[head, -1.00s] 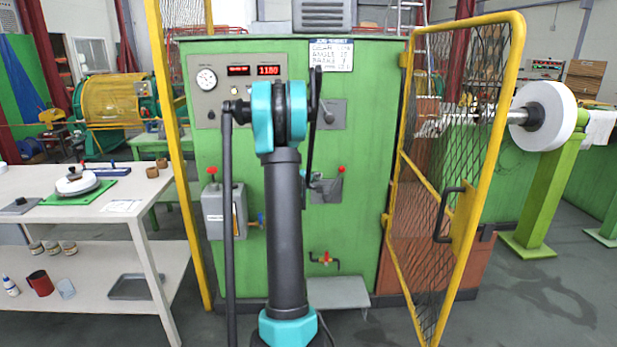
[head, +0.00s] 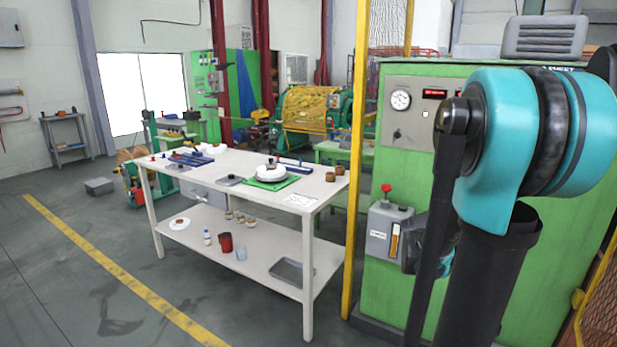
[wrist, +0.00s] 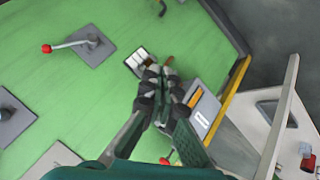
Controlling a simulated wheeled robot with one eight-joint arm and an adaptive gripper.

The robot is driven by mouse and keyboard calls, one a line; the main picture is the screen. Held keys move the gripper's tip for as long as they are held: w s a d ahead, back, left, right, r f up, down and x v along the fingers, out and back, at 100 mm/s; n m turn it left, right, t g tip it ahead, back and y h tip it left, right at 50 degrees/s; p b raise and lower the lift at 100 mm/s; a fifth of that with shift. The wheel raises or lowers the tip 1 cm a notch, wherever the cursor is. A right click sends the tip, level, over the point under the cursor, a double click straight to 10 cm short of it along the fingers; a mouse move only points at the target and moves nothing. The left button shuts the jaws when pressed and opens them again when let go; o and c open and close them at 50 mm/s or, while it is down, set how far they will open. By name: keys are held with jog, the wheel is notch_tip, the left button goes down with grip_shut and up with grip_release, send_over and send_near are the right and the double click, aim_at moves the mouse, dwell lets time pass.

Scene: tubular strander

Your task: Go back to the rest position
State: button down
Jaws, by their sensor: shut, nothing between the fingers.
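My gripper (wrist: 163,88) shows in the wrist view with its dark fingers together and nothing between them. It is over the green cabinet (wrist: 60,90), close to a grey box (wrist: 203,110) with an orange strip; I cannot tell whether it touches anything. In the head view my arm, bent at a teal joint, fills the right side in front of the green cabinet (head: 400,170). The grey box (head: 380,232) with a red knob is left of the arm. The fingers are mostly hidden behind the arm there.
A white two-level workbench (head: 222,172) with small tools and pots stands left of the cabinet. A yellow post (head: 356,150) stands between them. Mesh guarding (head: 602,305) is at the lower right. Open floor with a yellow line (head: 110,268) lies to the left.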

jog(key=s+a+f+g+y, duration=0.1)
jog(key=s+a+f+y, duration=0.2)
jog(key=s+a, duration=0.5)
jog(key=s+a+f+y, duration=0.3)
jog(key=s+a, duration=0.6)
jog(key=a, duration=0.3)
jog(key=shift+s+a+f+n+g+y, duration=0.3)
jog(key=shift+f+g, duration=0.1)
jog(key=shift+f, duration=0.45)
jog(key=shift+d, duration=0.15)
